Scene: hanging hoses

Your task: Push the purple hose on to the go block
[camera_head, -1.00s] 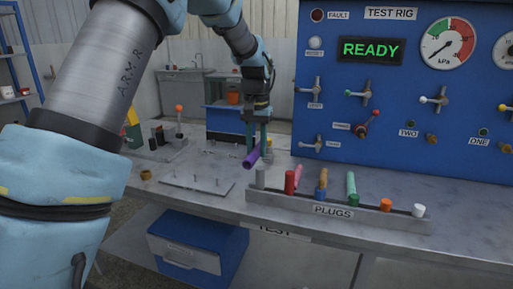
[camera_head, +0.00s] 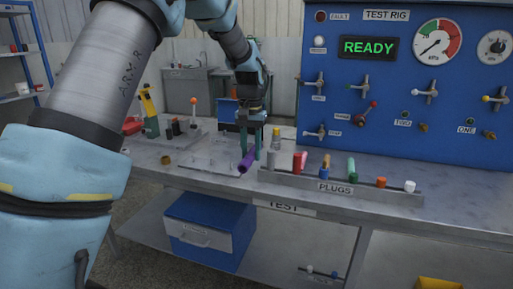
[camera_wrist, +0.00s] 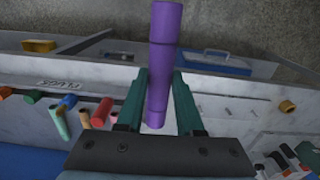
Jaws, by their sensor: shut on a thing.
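The purple hose (camera_head: 246,161) is a short tube held in my gripper (camera_head: 250,147) above the bench, just left of the plug rack. My gripper is shut on it. In the wrist view the hose (camera_wrist: 166,40) stands between the two teal fingers (camera_wrist: 160,88), its long free part pointing up the picture. The hose is tilted in the head view, its near end toward the bench front. No label reading "go" is legible, so I cannot tell which block is the go block.
The plug rack (camera_head: 335,187) with several coloured plugs lies right of the hose. A flat plate with small pegs (camera_head: 207,160) lies left of it. The blue test rig (camera_head: 420,110) stands behind, with levers and brass fittings. A blue box (camera_head: 208,232) sits below.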

